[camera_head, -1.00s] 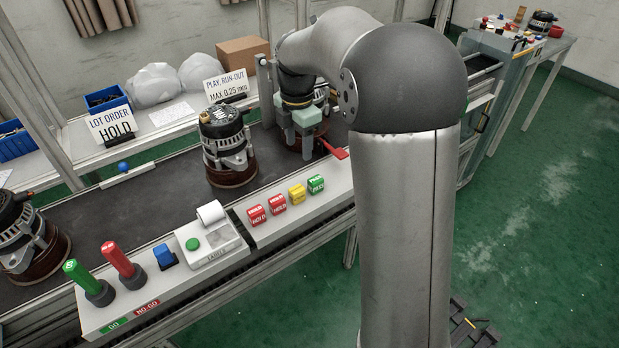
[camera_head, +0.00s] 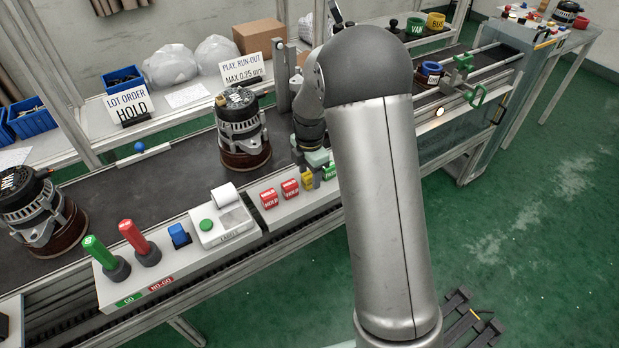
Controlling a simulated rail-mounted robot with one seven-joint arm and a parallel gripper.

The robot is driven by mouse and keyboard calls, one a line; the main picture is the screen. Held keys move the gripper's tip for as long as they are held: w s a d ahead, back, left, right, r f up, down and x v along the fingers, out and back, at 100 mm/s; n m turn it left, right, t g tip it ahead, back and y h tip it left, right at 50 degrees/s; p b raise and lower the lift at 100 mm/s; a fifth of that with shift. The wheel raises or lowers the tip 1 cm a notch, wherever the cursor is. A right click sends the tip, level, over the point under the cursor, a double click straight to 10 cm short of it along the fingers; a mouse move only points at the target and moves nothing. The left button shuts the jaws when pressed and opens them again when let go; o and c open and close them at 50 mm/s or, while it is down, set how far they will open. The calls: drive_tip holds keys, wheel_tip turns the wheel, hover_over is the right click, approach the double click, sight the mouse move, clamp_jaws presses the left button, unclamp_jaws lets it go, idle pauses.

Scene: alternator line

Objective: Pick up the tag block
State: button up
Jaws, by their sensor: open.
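Several tag blocks stand in a row on the pale front shelf: two red ones marked HOLD, the left one (camera_head: 269,198) and the right one (camera_head: 290,189), then a yellow block (camera_head: 308,181) and a green block (camera_head: 329,172). My gripper (camera_head: 316,164) is open, pointing down at the right end of the row, by the yellow and green blocks. Its pale green jaw body partly hides these two blocks. I cannot tell whether a finger touches either block. My arm covers the shelf to the right of the green block.
An alternator (camera_head: 242,130) stands on the dark conveyor (camera_head: 185,180) behind the row, left of my gripper. A label printer (camera_head: 222,220), blue block (camera_head: 179,235), red gauge (camera_head: 138,242) and green gauge (camera_head: 103,258) stand left on the shelf. A post (camera_head: 283,75) rises behind my wrist.

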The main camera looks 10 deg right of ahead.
drive_tip(key=shift+f, duration=0.55)
drive_tip(key=c, duration=1.1)
drive_tip(key=shift+o, duration=0.2)
